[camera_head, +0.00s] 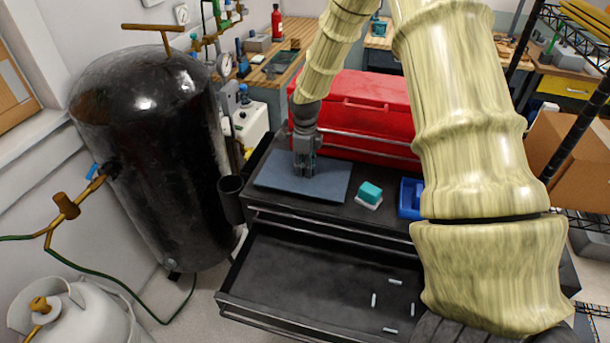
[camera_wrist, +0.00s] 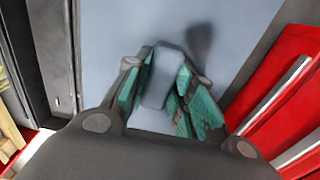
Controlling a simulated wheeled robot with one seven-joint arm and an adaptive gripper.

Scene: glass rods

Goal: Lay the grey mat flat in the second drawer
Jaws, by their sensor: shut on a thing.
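The grey mat (camera_head: 332,183) lies flat on the black top of the tool cabinet, in front of the red chest. My gripper (camera_head: 304,170) points down over its middle and is shut on a raised grey grip of the mat. In the wrist view the grip (camera_wrist: 163,80) stands between my green-padded fingers, with the mat (camera_wrist: 115,30) spread behind it. The mat appears to touch the cabinet top. Below the top, a wide black drawer (camera_head: 285,275) is pulled out. Several short pale rods (camera_head: 374,299) lie in its right part; its left part is bare.
A teal block on a white pad (camera_head: 369,194) and a blue bin (camera_head: 410,198) stand right of the mat. The red chest (camera_head: 365,105) is close behind. A black tank (camera_head: 150,150) and a dark cylinder (camera_head: 231,198) stand left of the cabinet. My arm hides the drawer's right end.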

